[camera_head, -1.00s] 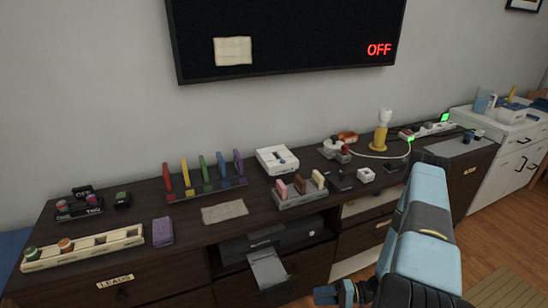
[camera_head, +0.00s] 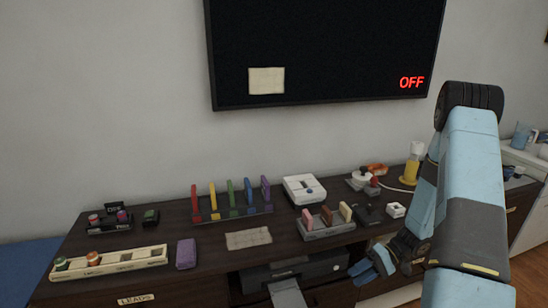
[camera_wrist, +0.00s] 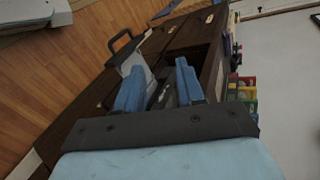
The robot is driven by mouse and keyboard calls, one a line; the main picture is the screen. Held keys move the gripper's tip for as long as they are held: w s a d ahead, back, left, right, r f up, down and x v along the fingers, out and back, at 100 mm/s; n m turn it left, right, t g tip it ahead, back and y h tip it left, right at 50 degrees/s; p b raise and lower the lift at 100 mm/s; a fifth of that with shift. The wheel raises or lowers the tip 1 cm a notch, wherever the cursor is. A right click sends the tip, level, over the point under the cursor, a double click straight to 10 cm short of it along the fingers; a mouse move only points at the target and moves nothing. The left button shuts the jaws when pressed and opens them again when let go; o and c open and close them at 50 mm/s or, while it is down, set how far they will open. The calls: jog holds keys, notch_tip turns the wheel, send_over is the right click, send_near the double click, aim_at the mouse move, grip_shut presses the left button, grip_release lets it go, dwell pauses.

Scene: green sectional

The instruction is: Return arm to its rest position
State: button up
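My arm (camera_head: 468,170) shows at the right of the head view, folded with its elbow raised in front of the right part of the dark sideboard. My gripper (camera_head: 372,268) hangs low at its end, in front of the sideboard, apart from the things on top. In the wrist view, my gripper (camera_wrist: 160,85) shows its two blue fingers spread with a gap between them. Nothing is held between them. Behind the fingers, the sideboard's front (camera_wrist: 150,60) runs across the view.
The dark sideboard (camera_head: 215,265) carries a coloured upright row (camera_head: 230,205), a white console (camera_head: 304,190), a cartridge holder (camera_head: 326,228), a cream tray (camera_head: 110,262) and a yellow lamp (camera_head: 411,170). A printer (camera_head: 300,268) sits in its open shelf. A black screen (camera_head: 330,50) hangs above.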

notch_tip(320, 180, up, 24)
jog(key=s+a+r+n+t+h, duration=0.1)
jog(key=s+a+h, duration=0.15)
jog(key=h, duration=0.45)
jog(key=s+r+m+t+h, duration=0.1)
jog(key=s+r+t+h, duration=0.4)
jog(key=s+r, duration=0.8)
notch_tip(320, 180, up, 4)
jog(key=t, duration=0.3)
jog(key=shift+s+a+r+m, duration=0.2)
jog(key=shift+s+a+m, duration=0.1)
jog(key=shift+s, duration=0.1)
